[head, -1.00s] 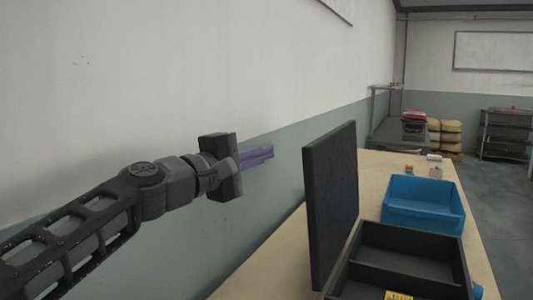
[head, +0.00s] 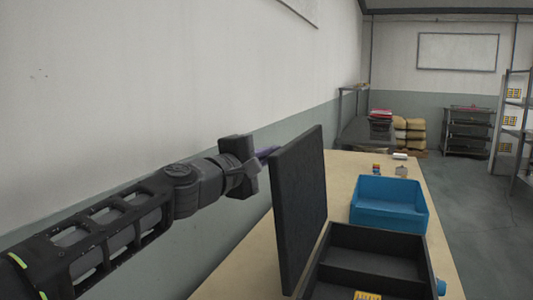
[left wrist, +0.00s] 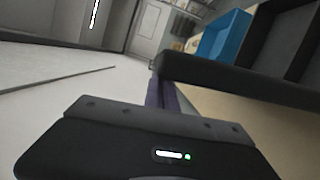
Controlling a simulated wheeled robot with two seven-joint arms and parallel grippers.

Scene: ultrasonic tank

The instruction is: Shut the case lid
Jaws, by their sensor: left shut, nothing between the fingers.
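The black case (head: 372,255) sits on the wooden table, with its lid (head: 300,208) standing upright on its left side. The case is open and shows divided compartments. In the left wrist view the fingers (left wrist: 163,95) reach toward the dark edge of the lid (left wrist: 235,80). I cannot tell whether they touch it. My right gripper is not in view.
A blue bin (head: 389,204) stands on the table (head: 240,265) just beyond the case. Small items (head: 401,170) lie farther back. The wall (head: 120,90) runs close along the left of my arm.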

